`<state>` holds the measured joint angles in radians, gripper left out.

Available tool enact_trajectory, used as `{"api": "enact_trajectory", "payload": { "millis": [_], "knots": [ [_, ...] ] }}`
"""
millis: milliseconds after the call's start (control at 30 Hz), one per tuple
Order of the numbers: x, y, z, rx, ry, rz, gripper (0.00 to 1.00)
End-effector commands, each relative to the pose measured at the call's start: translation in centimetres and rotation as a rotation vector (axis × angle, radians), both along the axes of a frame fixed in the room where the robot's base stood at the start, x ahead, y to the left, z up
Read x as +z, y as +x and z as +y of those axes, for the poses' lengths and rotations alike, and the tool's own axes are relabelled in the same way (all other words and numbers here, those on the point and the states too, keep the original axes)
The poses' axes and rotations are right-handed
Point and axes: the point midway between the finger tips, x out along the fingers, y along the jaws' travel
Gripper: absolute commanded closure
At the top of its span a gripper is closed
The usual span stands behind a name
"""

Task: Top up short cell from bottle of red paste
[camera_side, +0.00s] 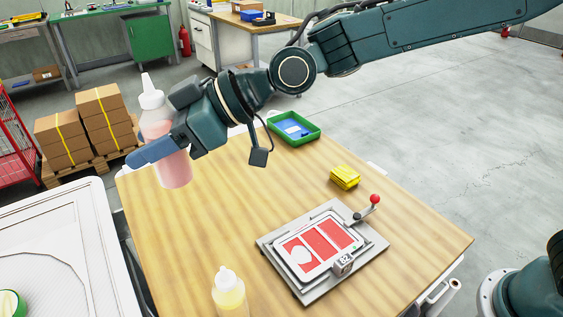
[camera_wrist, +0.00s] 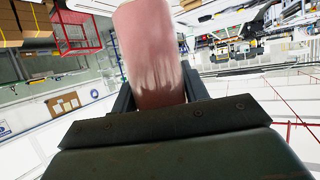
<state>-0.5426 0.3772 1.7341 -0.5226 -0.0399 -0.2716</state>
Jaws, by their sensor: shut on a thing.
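My gripper (camera_side: 172,146) is shut on a clear squeeze bottle of red paste (camera_side: 174,170). A tray with cells (camera_side: 320,245) lies on a grey fixture plate (camera_side: 310,285) on the table. Its cells hold red paste; the left cell shows a pale bare patch (camera_side: 301,255) in the red, and the others look filled.
A bottle of yellow paste (camera_side: 229,293) stands at the table's front edge. A red-knobbed lever (camera_side: 375,199) rises at the fixture's right corner. Yellow blocks (camera_side: 345,176) and a green tray (camera_side: 294,128) lie farther back. The wooden table's (camera_side: 200,215) left part is clear.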

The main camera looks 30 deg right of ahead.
Motion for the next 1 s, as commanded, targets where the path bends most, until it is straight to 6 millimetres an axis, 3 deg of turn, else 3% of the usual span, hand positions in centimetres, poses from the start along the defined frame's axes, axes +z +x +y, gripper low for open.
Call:
{"api": "enact_trajectory", "payload": {
  "millis": [200, 567, 1000],
  "knots": [
    [2.7, 0.0, 0.0, 0.001, -0.017, 0.015, 0.65],
    [1.2, -1.1, -1.4, -0.174, -0.081, 0.097, 0.65],
    [0.6, -3.3, -5.3, -0.561, -0.143, 0.263, 0.65]
  ]
}}
